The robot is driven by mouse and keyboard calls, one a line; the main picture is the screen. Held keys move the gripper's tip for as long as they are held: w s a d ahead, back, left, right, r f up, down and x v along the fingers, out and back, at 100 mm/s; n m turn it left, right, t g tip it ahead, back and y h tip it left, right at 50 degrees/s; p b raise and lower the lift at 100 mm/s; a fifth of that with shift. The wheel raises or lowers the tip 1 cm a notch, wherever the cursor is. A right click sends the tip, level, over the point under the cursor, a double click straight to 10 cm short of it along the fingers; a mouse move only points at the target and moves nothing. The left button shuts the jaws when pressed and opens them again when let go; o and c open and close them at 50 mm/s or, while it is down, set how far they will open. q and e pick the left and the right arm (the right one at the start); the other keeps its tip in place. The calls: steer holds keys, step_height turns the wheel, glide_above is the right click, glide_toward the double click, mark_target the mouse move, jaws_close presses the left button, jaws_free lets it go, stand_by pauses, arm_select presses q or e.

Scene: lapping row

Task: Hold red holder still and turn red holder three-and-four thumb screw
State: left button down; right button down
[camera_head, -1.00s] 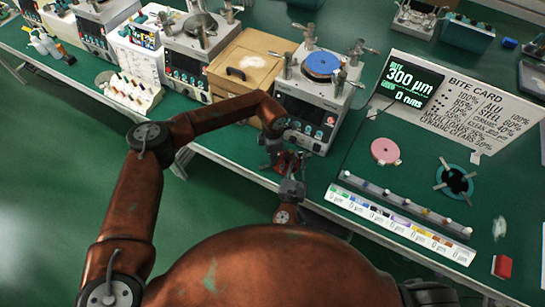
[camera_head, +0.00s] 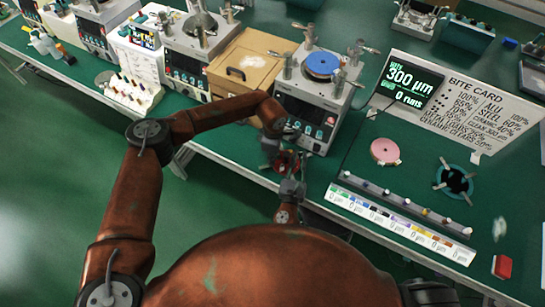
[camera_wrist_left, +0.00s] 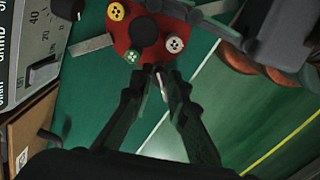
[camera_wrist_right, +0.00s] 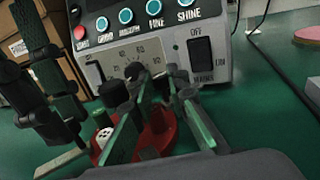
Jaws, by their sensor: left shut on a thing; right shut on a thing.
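The red holder (camera_wrist_left: 125,44) is a round red plate with a dark centre knob (camera_wrist_left: 144,31) and yellow (camera_wrist_left: 116,12), green (camera_wrist_left: 132,57) and white (camera_wrist_left: 174,44) round pieces. It is small in the head view (camera_head: 286,163), in front of the lapping machine. My left gripper (camera_wrist_left: 158,71) is shut at the holder's near edge, between the green and white pieces. My right gripper (camera_wrist_right: 166,86) is shut over the holder (camera_wrist_right: 157,143) from the other side. Its fingers hide what they pinch; I cannot tell whether it is the rim or a thumb screw.
The lapping machine (camera_head: 308,104) with a blue disc (camera_head: 322,64) stands just behind the grippers. A wooden box (camera_head: 246,66) is to its left. A pink disc (camera_head: 385,151), a teal ring (camera_head: 455,180) and a strip of small knobs (camera_head: 404,204) lie to the right on the green bench.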

arm_select(q)
steer(key=c, duration=1.8)
jaws_free()
steer(key=shift+c, duration=0.2)
step_height(320, 180, up, 12)
arm_select(e)
steer(key=c, duration=1.8)
jaws_free()
